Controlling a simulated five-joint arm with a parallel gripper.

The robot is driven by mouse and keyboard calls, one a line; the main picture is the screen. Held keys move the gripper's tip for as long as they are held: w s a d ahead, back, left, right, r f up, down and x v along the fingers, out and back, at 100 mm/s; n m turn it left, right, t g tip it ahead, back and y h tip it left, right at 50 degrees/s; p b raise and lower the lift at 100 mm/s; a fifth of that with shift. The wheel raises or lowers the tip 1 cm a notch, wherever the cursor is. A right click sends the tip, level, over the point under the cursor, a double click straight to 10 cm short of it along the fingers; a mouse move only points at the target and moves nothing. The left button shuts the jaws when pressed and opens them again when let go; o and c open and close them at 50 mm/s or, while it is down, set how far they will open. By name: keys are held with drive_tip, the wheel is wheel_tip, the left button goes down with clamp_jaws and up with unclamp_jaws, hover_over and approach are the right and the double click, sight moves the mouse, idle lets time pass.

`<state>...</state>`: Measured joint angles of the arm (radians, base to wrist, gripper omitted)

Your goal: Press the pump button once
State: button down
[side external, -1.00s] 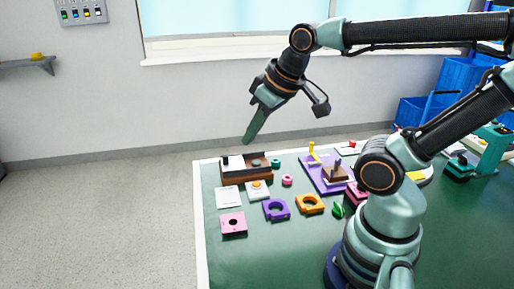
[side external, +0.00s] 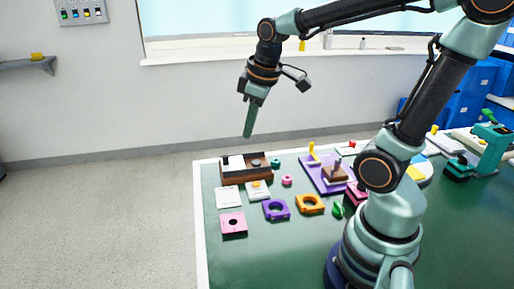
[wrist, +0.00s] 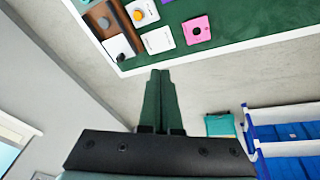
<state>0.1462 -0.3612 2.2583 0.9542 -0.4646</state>
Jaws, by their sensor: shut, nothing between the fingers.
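A white square plate with a round orange button (side external: 256,183) lies on the green table, in front of the brown box. The orange button also shows at the top of the wrist view (wrist: 138,14). No readable label tells me whether it is the pump button. The brown box (side external: 262,172) holds a white part with a black piece and a dark round knob (side external: 256,162). My gripper (side external: 247,134) is shut and empty, its green fingers pointing down, high above and behind the box. The closed fingers also show in the wrist view (wrist: 160,72).
A blank white plate (side external: 228,197), a pink square (side external: 233,223), a purple ring block (side external: 276,209) and an orange ring block (side external: 309,204) lie nearby. A purple board with a yellow post (side external: 313,152) stands to the right. The air around my gripper is free.

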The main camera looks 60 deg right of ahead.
sight(257, 184)
drive_tip(key=w+d+f+n+g, duration=0.3)
drive_tip(key=w+d+f+n, duration=0.1)
drive_tip(key=d+f, duration=0.3)
drive_tip(key=shift+d+n+y, duration=0.3)
drive_tip(key=shift+d+n, duration=0.4)
drive_tip(key=shift+d, duration=0.2)
drive_tip(key=shift+f, duration=0.15)
wheel_tip(257, 184, down, 14)
drive_tip(key=shift+r, duration=0.1)
drive_tip(key=shift+s+f, duration=0.15)
drive_tip(key=shift+f, duration=0.9)
drive_tip(key=shift+r, duration=0.15)
wheel_tip(257, 184, up, 15)
drive_tip(key=shift+w+f, duration=0.2)
drive_tip(key=shift+w, duration=0.1)
